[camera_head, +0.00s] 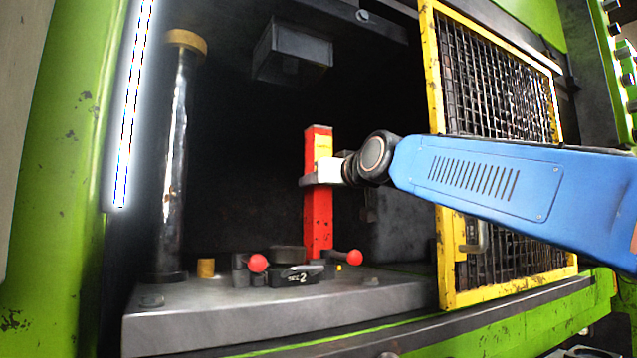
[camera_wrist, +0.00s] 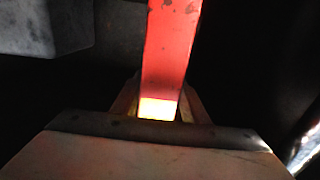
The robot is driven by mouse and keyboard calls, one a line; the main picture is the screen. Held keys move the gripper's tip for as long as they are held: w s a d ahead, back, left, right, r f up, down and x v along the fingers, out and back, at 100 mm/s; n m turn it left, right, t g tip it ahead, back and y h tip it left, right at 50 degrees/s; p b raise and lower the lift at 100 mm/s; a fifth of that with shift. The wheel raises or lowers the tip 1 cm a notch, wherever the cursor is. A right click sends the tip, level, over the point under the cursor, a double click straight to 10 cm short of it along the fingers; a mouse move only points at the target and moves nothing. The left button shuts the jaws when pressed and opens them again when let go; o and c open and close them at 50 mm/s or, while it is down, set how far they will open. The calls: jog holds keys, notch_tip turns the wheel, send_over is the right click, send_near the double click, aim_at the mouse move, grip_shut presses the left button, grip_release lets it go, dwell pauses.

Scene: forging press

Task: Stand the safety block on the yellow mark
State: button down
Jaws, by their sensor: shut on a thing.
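The safety block (camera_head: 318,222) is a tall red bar with a yellow patch near its top. It stands upright inside the press, above or on the grey bed, behind the dark fixture. My gripper (camera_head: 318,178) is shut around its upper half, coming from the right. In the wrist view the red block (camera_wrist: 171,50) rises between the fingers (camera_wrist: 158,105), with a bright yellow patch at its lower end there. A small bit of yellow (camera_head: 339,267) shows at the bed near the block's foot; most of it is hidden. I cannot tell whether the block's foot touches the bed.
The grey bed (camera_head: 200,328) carries a dark fixture (camera_head: 293,275) with two red-knobbed handles in front of the block. A steel column (camera_head: 172,170) stands left. The yellow mesh guard (camera_head: 447,270) is close to my arm at right. A dark upper die (camera_head: 290,52) hangs above.

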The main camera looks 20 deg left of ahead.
jog(key=c, duration=1)
grip_release()
jog(key=shift+f, duration=0.1)
jog(key=shift+f, duration=0.15)
jog(key=v, duration=1.7)
jog(key=shift+s+d, duration=0.15)
jog(key=shift+s, duration=0.1)
